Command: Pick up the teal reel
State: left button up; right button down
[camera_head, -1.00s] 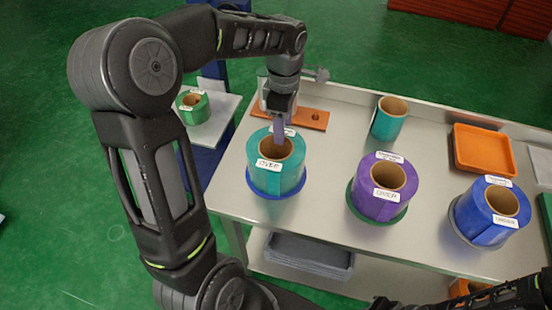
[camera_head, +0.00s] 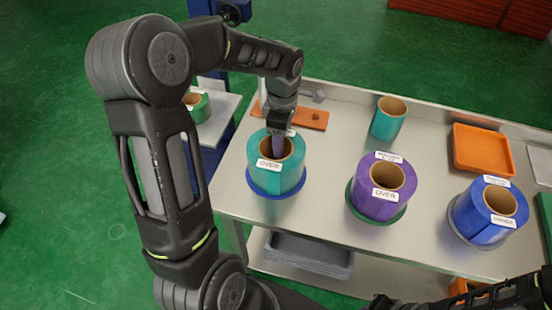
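The teal reel (camera_head: 262,176) is a wide ring with a brown cardboard core and a white OVER label. It stands upright on a blue round base at the left end of the steel table. My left gripper (camera_head: 278,148) points down over the reel, with its fingertips at the mouth of the core, towards its back side. The gap between the fingers cannot be made out, and their tips are partly hidden by the core. My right gripper is out of view; only part of that arm shows at the bottom right.
A purple reel (camera_head: 372,203) and a blue reel (camera_head: 473,219) stand to the right on round bases. A narrower teal roll (camera_head: 386,124) stands behind. An orange tray (camera_head: 482,150) lies at the back right. An orange plate (camera_head: 312,119) lies behind my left gripper.

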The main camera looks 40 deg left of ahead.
pick_arm(q)
grip_shut()
dwell(0.4)
jog(key=shift+r, duration=0.15)
dwell(0.8)
